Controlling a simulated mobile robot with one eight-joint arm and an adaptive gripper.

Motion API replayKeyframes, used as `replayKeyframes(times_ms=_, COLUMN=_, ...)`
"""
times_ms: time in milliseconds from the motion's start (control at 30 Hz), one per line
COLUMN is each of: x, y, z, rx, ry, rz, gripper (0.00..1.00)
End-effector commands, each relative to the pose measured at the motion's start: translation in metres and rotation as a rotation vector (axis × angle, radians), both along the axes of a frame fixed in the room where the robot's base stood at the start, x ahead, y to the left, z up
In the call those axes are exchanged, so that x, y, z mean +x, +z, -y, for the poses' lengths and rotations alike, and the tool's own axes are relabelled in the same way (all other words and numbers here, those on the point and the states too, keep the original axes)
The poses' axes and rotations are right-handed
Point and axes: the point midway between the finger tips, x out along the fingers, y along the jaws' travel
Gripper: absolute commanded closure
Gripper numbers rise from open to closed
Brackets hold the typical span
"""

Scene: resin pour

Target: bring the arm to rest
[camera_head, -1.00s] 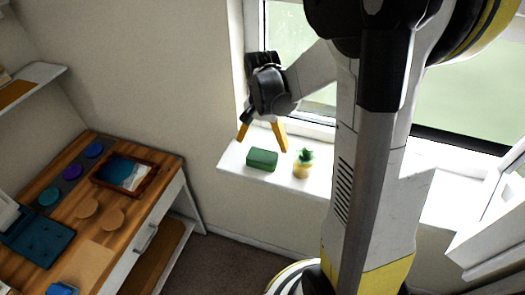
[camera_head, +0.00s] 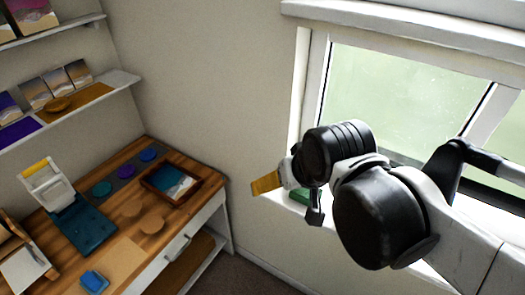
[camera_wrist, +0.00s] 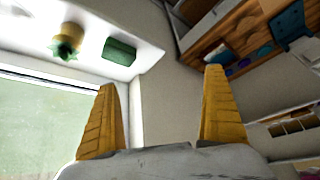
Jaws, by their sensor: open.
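My gripper (camera_wrist: 160,110) shows in the wrist view with its two yellow fingers spread apart and nothing between them. In the head view one yellow finger of my gripper (camera_head: 266,183) shows, raised in front of the wall at the left of the window. The rest of the fingers are hidden behind my wrist there. My arm reaches in from the right of the head view, bent in front of the window.
A green block (camera_wrist: 119,51) and a small potted plant (camera_wrist: 67,42) stand on the white windowsill (camera_wrist: 150,55). A wooden workbench (camera_head: 175,228) on the left holds a framed tray (camera_head: 172,184), coloured discs and a teal press (camera_head: 82,228). Shelves (camera_head: 120,82) hang above it.

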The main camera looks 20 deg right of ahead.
Motion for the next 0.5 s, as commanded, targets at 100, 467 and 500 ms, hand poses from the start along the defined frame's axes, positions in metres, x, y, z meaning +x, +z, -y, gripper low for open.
replayKeyframes(times_ms=100, x=-0.0097, y=-0.0005, z=-0.0085, rx=-0.027, ry=0.064, rz=0.048, gripper=0.00)
replayKeyframes(times_ms=467, x=-0.0119, y=-0.0005, z=-0.0109, rx=-0.037, ry=0.086, rz=0.066, gripper=0.00)
replayKeyframes(times_ms=500, x=-0.0119, y=-0.0018, z=-0.0108, rx=-0.037, ry=0.086, rz=0.066, gripper=0.00)
